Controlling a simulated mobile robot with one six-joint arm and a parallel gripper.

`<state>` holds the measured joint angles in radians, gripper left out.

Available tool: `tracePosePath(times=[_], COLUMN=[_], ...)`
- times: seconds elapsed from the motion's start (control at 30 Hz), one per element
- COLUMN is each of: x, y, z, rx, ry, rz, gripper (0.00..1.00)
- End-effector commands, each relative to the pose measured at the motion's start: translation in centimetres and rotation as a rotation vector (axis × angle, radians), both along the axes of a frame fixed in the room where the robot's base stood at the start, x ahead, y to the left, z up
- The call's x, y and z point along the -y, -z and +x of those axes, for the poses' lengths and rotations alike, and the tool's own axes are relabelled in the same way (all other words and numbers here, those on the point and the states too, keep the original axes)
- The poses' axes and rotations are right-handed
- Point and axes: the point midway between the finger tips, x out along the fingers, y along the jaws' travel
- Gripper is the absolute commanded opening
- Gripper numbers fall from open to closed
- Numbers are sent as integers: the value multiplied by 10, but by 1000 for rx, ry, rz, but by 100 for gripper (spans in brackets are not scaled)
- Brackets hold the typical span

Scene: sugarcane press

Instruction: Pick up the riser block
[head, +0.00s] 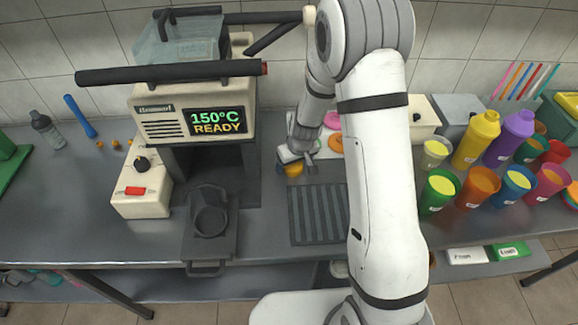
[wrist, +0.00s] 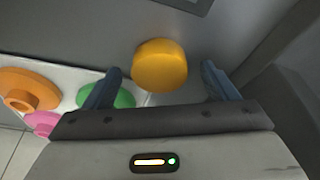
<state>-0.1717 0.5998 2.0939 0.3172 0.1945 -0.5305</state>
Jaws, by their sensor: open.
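A short, round yellow-orange block (wrist: 160,66), which I take to be the riser block, sits between the two fingers of my gripper (wrist: 161,74) in the wrist view. The fingers are open, with a gap to the block on both sides. In the head view the block (head: 293,169) shows only partly, just beneath my gripper (head: 293,157), on the metal counter beside the press. I cannot tell how far the fingers reach down around it.
Orange (wrist: 28,90), pink and green (wrist: 110,96) round pieces lie close to the left finger. The press (head: 195,110), its display reading 150°C READY, stands left of my gripper. A dark ribbed mat (head: 318,215) lies in front. Several coloured cups and bottles stand at right.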

Motion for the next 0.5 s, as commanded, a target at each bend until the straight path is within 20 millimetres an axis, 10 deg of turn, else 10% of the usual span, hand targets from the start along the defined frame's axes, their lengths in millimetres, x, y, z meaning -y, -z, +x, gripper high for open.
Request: tracePosePath(times=[0.27,0.5], x=[0,0], y=[3,3], z=[1,1], rx=[2,2], ry=[0,1], rz=[0,0], gripper=[80,61])
